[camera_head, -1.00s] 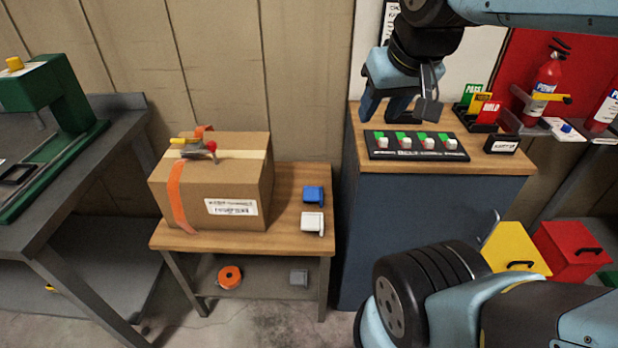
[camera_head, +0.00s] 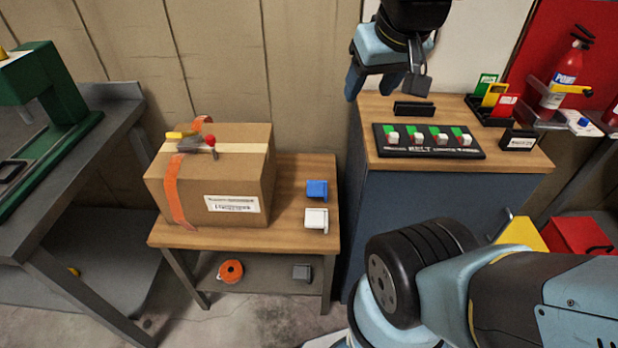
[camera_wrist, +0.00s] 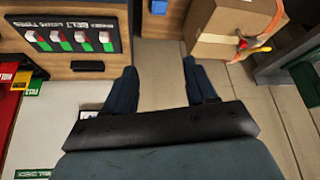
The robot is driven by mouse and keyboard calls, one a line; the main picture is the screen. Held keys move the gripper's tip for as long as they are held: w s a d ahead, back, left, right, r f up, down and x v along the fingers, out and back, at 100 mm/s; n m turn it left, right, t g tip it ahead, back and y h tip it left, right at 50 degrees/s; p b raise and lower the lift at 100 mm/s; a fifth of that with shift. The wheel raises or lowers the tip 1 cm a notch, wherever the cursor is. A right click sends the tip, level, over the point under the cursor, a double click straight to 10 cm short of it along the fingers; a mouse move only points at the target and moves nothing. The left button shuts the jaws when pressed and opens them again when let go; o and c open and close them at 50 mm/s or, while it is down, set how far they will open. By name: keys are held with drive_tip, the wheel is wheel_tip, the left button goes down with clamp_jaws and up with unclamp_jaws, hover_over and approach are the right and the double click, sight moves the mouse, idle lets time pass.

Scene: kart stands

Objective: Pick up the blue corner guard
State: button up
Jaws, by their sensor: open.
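The blue corner guard (camera_head: 316,190) lies on the right part of the small wooden table (camera_head: 290,238), just behind the white corner guard (camera_head: 316,218). The blue guard also shows in the wrist view (camera_wrist: 159,7) at the top edge, partly cut off. My gripper (camera_head: 369,90) hangs above the left back part of the blue cabinet, higher than the blue guard and to its right, apart from it. In the wrist view my gripper (camera_wrist: 162,88) shows two spread fingers with nothing between them.
The cabinet (camera_head: 440,195) bears a switch panel (camera_head: 428,141). Below, the shelf holds an orange roll (camera_head: 230,271) and a grey guard (camera_head: 301,272).

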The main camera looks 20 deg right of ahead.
drive_tip(key=o, duration=0.7)
drive_tip(key=w+f+n, duration=0.1)
drive_tip(key=w, duration=0.1)
drive_tip(key=w+d+f+n+g, duration=0.1)
drive_tip(key=w, duration=0.2)
drive_tip(key=w+f, duration=0.1)
drive_tip(key=w, duration=0.2)
drive_tip(key=shift+w+d+f+n+h, duration=0.2)
drive_tip(key=shift+d+n+h, duration=0.1)
drive_tip(key=shift+n, duration=0.1)
drive_tip(key=shift+o, duration=0.4)
drive_tip(key=w+f+n+g, duration=0.2)
drive_tip(key=w+f+n, duration=0.2)
drive_tip(key=w+f, duration=0.5)
drive_tip(key=shift+w, duration=0.85)
drive_tip(key=n+g, duration=0.3)
drive_tip(key=n, duration=0.4)
hover_over(318, 186)
wheel_tip(318, 186, down, 23)
drive_tip(key=f, duration=0.9)
drive_tip(key=shift+w, duration=0.35)
drive_tip(key=shift+s+f, duration=0.15)
drive_tip(key=shift+f, duration=1.15)
drive_tip(key=shift+s+f, duration=0.15)
drive_tip(key=shift+f, duration=1.15)
